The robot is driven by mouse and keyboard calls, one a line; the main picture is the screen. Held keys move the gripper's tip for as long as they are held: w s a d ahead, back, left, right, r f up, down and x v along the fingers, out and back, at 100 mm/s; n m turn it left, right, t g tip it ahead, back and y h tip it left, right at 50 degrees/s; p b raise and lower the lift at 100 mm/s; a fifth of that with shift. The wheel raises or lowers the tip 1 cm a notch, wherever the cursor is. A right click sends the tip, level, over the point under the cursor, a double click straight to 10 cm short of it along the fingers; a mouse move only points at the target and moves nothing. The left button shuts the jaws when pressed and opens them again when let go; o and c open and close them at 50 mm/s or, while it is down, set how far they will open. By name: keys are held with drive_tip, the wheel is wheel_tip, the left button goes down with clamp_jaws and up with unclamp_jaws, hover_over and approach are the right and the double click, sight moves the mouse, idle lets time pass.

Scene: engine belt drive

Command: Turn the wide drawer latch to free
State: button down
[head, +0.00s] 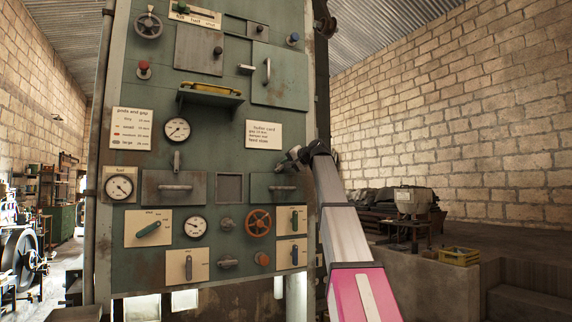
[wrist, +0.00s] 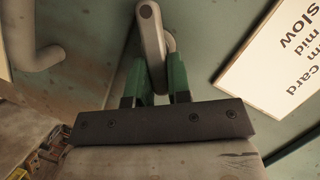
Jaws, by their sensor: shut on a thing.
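My gripper (head: 284,164) is at the panel, just above the right-hand drawer (head: 260,181) and under the white text card. In the wrist view its two green fingers (wrist: 155,82) are closed on either side of a grey latch lever (wrist: 150,35). The lever's rounded end shows beyond the fingers, and its other part is hidden between them. In the head view my gripper covers this latch. A similar latch (head: 177,161) stands upright above the left-hand drawer (head: 151,187). I cannot tell from any label which drawer is the wide one.
A grey bar handle (head: 283,188) is on the right-hand drawer, close below my gripper. The white card (head: 264,135) is close above it. An orange handwheel (head: 258,220) and switch plates sit lower.

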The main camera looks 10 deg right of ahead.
drive_tip(key=m, duration=0.1)
drive_tip(key=f+m+y, duration=0.1)
drive_tip(key=m, duration=0.1)
drive_tip(key=shift+d+y, duration=0.2)
drive_tip(key=shift+y, duration=0.1)
drive_tip(key=shift+f+m+t+y, duration=0.25)
drive_tip(key=shift+m+t+y, duration=0.35)
drive_tip(key=shift+m, duration=0.9)
drive_tip(key=c, duration=1.1)
unclamp_jaws()
drive_tip(key=shift+o, duration=0.2)
drive_tip(key=shift+w, duration=0.1)
